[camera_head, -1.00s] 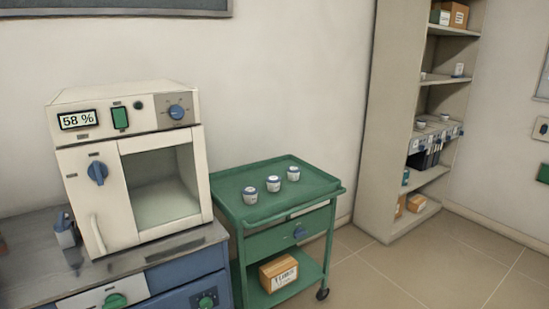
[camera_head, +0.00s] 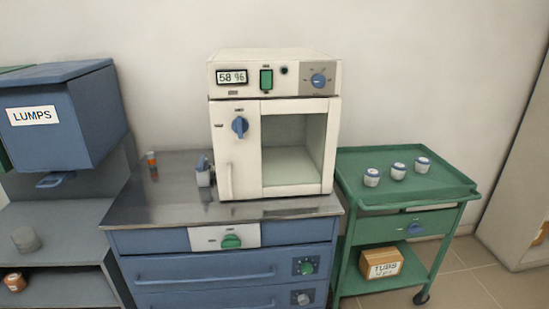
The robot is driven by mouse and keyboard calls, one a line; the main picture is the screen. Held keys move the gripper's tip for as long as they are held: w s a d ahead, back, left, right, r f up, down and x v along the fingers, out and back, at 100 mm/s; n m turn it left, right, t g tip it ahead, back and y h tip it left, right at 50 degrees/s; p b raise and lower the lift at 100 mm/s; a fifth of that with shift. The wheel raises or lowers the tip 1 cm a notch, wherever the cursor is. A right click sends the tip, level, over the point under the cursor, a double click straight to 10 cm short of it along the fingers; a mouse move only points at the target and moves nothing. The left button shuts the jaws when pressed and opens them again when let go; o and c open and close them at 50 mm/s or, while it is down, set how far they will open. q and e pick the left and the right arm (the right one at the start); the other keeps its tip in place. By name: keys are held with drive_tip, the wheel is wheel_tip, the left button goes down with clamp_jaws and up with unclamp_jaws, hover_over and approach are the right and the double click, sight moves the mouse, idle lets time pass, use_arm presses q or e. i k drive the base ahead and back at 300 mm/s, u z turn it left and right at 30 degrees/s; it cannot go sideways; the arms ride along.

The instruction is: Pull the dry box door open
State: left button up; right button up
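The dry box is a cream cabinet (camera_head: 273,62) standing on a metal-topped blue bench, with a display reading 58 %. Its door (camera_head: 236,175) has a blue knob (camera_head: 240,126), a pale vertical handle (camera_head: 226,181) at lower left and a large window (camera_head: 292,150). The door looks shut, and the inside looks empty through the window. Neither of my grippers is in view.
The bench top (camera_head: 160,196) has free room left of the dry box, with a small grey holder (camera_head: 204,175) close by. A green trolley (camera_head: 408,193) with three small tubs stands right. A blue LUMPS bin (camera_head: 62,122) stands left.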

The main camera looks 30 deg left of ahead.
sight(238, 162)
drive_tip(key=k, duration=0.45)
drive_tip(key=u, duration=0.75)
drive_tip(key=i, duration=1.1)
drive_tip(key=u, duration=0.35)
